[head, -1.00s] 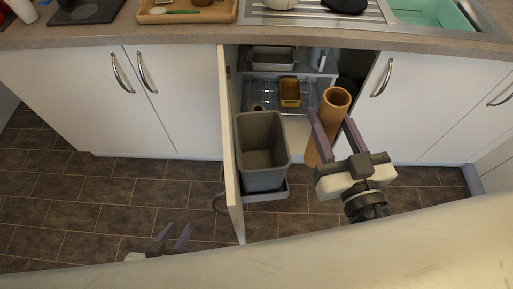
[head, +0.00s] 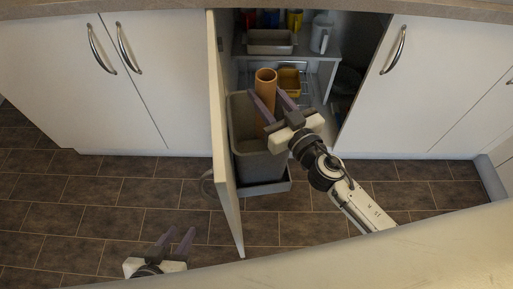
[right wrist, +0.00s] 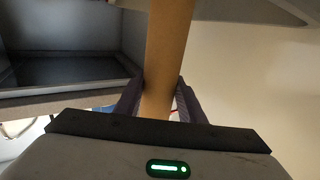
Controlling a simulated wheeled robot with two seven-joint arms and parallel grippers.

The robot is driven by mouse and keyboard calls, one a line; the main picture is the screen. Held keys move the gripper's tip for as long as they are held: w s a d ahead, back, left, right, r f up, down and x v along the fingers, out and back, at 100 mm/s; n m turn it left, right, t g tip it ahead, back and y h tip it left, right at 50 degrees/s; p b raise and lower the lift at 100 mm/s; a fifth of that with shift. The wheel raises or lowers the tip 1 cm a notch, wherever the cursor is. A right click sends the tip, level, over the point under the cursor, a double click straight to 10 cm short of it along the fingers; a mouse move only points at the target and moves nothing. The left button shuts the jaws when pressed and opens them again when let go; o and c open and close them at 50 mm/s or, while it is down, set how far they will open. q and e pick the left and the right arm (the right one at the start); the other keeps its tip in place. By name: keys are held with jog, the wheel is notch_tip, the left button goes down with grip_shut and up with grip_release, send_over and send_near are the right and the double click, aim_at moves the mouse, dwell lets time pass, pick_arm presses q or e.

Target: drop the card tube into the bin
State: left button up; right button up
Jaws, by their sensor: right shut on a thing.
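The card tube (head: 265,93) is an orange-brown cylinder, held upright by my right gripper (head: 274,98). In the head view it stands over the grey bin (head: 257,166), its lower end overlapping the bin's opening. I cannot tell how far the lower end reaches into the bin. In the right wrist view the tube (right wrist: 166,60) runs between the two fingers, which are shut on it. The bin sits on a pull-out carrier behind the open white door (head: 226,150). My left gripper (head: 173,243) is low at the front, empty, with its fingers apart.
Inside the cabinet are a grey tray (head: 270,42) on a shelf, a yellow container (head: 289,81) in a wire rack, and a white jug (head: 321,34). Closed white doors flank the opening. The tiled floor (head: 110,195) is clear.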

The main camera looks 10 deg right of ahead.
notch_tip(320, 180, down, 3)
jog(key=shift+r+b, duration=0.15)
jog(key=shift+b, duration=0.7)
jog(key=shift+f+b, duration=0.45)
jog(key=shift+f, duration=0.1)
jog(key=o, duration=0.8)
jog(key=shift+s, duration=0.15)
jog(key=b+v, duration=0.2)
jog(key=v, duration=0.8)
